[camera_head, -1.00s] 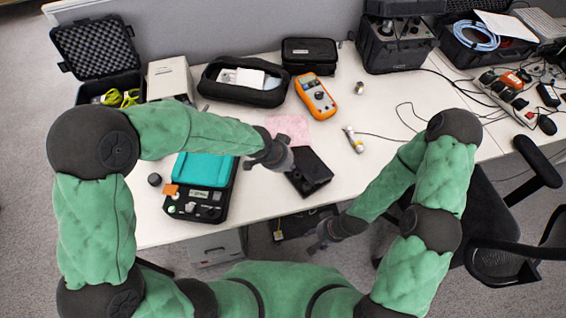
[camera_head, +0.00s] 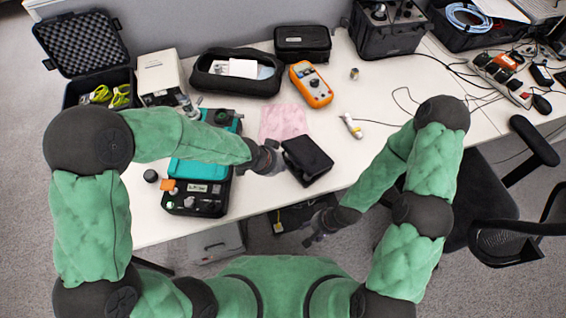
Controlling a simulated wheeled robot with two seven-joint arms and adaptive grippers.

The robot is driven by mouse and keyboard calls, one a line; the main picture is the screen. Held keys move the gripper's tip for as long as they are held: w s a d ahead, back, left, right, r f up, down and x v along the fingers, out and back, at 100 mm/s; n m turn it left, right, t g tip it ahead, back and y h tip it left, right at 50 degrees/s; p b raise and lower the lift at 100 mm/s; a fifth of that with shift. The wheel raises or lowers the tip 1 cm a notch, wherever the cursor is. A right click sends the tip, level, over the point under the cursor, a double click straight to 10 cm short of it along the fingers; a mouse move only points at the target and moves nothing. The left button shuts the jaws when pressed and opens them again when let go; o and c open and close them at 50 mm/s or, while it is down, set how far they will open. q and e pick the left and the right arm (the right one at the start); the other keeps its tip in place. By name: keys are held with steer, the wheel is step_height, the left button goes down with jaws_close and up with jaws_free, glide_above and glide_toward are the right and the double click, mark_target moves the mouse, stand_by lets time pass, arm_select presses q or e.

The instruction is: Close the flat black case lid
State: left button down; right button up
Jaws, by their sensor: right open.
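A flat black case (camera_head: 308,160) lies on the table right of the pink cloth's lower edge. Its top looks like a smooth, dark, slightly tilted panel; I cannot tell whether its lid is fully down. My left gripper (camera_head: 273,158) is at the case's left edge, very close to or touching it. Its fingers are dark and small, so their opening is unclear. My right gripper (camera_head: 316,232) is open and empty, low in front of the table edge, apart from the case.
An open foam-lined case (camera_head: 82,45) stands far left. Table right of the cloth is mostly clear.

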arm_select(q)
steer(key=shift+s+a+f+t+h, duration=0.2)
steer(key=shift+a+f+t+h, duration=0.05)
steer(key=shift+f+t+h, duration=0.3)
stand_by(1.0)
